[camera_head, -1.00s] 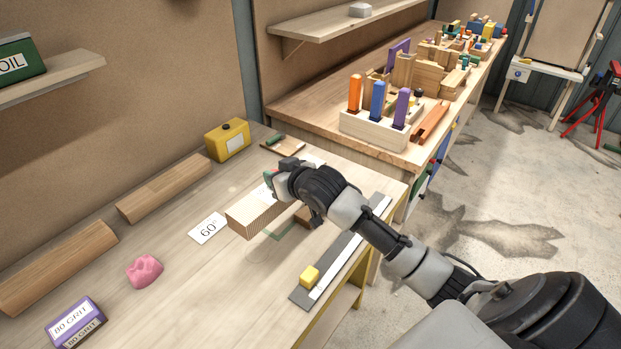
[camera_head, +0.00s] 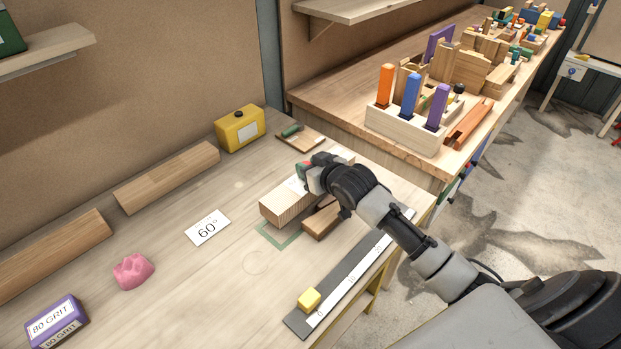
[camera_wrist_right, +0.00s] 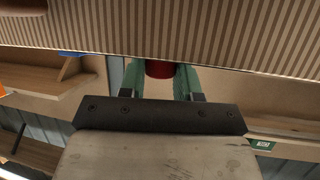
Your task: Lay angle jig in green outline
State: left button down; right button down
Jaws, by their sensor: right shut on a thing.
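A long light wood block with a striped face, apparently the angle jig (camera_head: 285,211), is under my right gripper (camera_head: 308,180) in the head view. The gripper is shut. In the right wrist view a red piece (camera_wrist_right: 159,69) sits between its green fingers, against the striped face (camera_wrist_right: 200,38). The green outline (camera_head: 278,241) is on the bench just in front of the block; its far part is hidden by the block. I cannot tell how far the block is above the bench. My left gripper is not in view.
A brown wood piece (camera_head: 320,222) lies right of the outline. A grey and white strip with a yellow block (camera_head: 309,299) runs along the front edge. A 60° card (camera_head: 207,228) lies left. A yellow can (camera_head: 240,129) stands behind.

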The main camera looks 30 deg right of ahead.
notch_tip(320, 180, down, 2)
jog(key=shift+f, duration=0.75)
jog(key=c, duration=0.8)
grip_release()
jog(key=shift+f, duration=0.1)
jog(key=shift+s, duration=0.1)
jog(key=v, duration=1.2)
